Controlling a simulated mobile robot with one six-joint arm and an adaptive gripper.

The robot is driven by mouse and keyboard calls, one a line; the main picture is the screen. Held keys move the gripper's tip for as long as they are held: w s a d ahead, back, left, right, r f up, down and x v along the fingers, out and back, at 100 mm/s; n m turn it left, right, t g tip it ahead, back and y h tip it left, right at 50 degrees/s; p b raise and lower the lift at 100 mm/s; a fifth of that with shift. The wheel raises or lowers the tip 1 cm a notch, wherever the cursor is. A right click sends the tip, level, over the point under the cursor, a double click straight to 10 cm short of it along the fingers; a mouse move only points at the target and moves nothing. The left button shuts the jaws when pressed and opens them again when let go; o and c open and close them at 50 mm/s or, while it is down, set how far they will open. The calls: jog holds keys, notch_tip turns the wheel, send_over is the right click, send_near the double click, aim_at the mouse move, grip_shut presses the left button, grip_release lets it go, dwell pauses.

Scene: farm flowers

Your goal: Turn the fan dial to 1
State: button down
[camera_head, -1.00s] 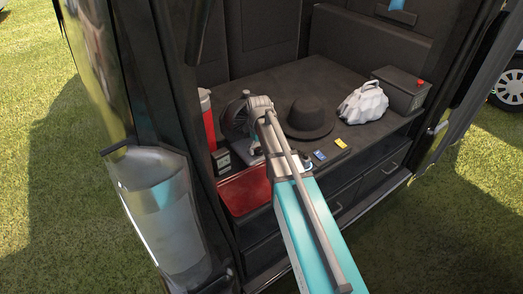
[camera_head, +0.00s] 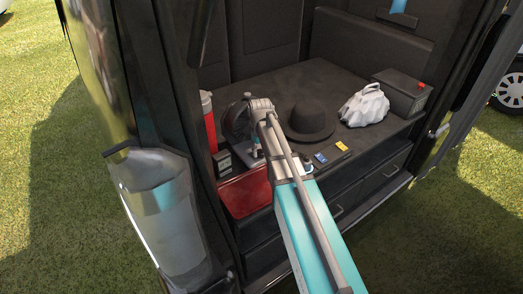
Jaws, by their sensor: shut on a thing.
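The fan (camera_head: 237,122) is dark and round and stands on the shelf in the back of the vehicle, left of the black hat. My arm reaches in from the lower right and covers part of it. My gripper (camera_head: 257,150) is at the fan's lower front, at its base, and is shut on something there. The arm hides most of the grip. The dial and its numbers are too small and too covered to make out, so I cannot tell its setting.
A black hat (camera_head: 311,122), a white faceted object (camera_head: 364,103) and a dark box with a red knob (camera_head: 402,92) stand to the right. Blue (camera_head: 321,158) and yellow (camera_head: 342,146) cards lie in front. A red bottle (camera_head: 208,122), a small black box (camera_head: 222,161) and a red tray (camera_head: 243,193) are left.

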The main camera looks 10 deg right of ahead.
jog(key=shift+d+m, duration=0.15)
jog(key=shift+m, duration=0.15)
jog(key=m, duration=0.3)
jog(key=shift+m, duration=2.1)
jog(key=shift+w, duration=0.1)
jog(key=shift+c, duration=1.3)
grip_release()
